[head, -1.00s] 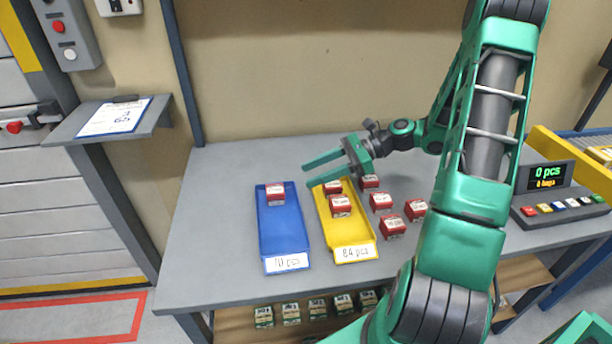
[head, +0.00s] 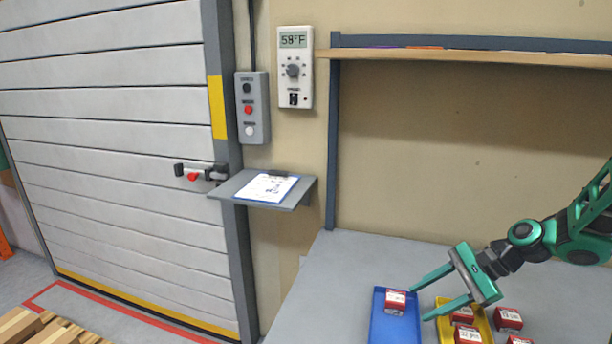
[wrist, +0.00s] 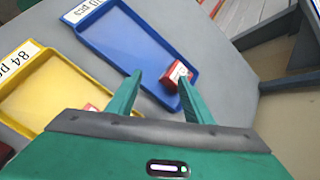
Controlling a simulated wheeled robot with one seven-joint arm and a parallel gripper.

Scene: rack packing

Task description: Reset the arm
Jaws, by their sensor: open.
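My gripper (head: 437,292) is at the lower right of the head view, its two green fingers spread apart with nothing between them. It hangs above the table near the blue tray (head: 382,328) and the yellow tray (head: 488,336). One red box (head: 395,302) lies in the blue tray. Red boxes (head: 463,316) lie in the yellow tray, partly behind the gripper. In the wrist view the open fingers (wrist: 160,92) point toward the blue tray (wrist: 112,42), with its red box (wrist: 177,75) beyond them and the yellow tray (wrist: 32,88) at left.
More red boxes (head: 508,319) lie on the grey table (head: 325,290) right of the yellow tray. A wall shelf with a clipboard (head: 267,187), a control box (head: 252,108), a thermostat (head: 295,68) and a roller door (head: 110,150) stand to the left. An upper shelf (head: 470,57) spans the back.

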